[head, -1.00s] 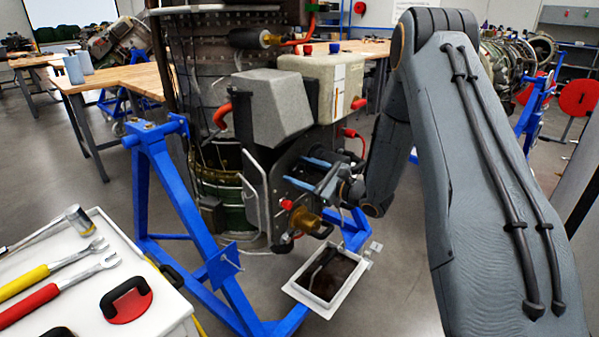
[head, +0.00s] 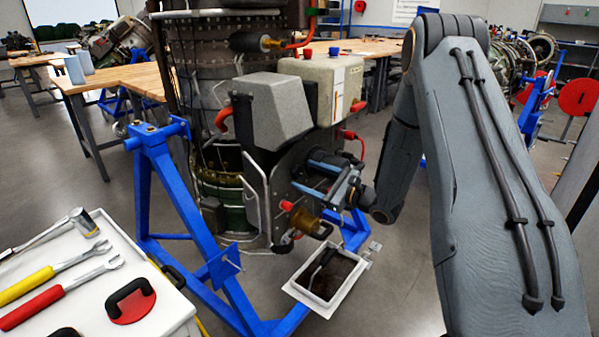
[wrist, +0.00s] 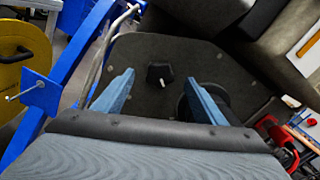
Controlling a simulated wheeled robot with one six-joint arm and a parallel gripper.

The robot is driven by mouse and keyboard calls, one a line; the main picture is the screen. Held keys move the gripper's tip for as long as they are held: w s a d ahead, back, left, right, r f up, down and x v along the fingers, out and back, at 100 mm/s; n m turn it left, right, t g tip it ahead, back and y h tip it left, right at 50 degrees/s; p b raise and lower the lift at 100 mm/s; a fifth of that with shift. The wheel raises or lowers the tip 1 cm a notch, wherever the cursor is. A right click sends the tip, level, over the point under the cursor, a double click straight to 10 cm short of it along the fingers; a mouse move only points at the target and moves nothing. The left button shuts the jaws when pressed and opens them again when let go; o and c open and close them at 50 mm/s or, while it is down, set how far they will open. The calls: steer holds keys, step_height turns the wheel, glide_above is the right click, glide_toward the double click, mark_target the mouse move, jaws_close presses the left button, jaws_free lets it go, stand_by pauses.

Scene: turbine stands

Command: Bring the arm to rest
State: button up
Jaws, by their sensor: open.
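My gripper (head: 322,176) is in front of the dark plate on the turbine's lower side, its two blue fingers apart with nothing between them. In the wrist view my gripper (wrist: 158,90) shows its blue fingers spread wide. Between them, beyond the tips, the dark plate (wrist: 205,60) carries a small black knob (wrist: 160,76) with a light pin. Whether the fingertips touch the plate cannot be told. My arm comes down from the upper right in the head view. The turbine (head: 205,95) stands upright in a blue stand (head: 172,200).
A white tray (head: 288,287) holding a dark item sits low under the gripper. A white cart (head: 165,318) with wrenches, a hammer and a red-based handle (head: 130,300) is at the lower left. Wooden benches (head: 130,82) stand behind. Grey floor (head: 390,290) is open between stand and arm.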

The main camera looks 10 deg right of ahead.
steer(key=shift+p+v, duration=0.3)
steer(key=shift+v, duration=0.5)
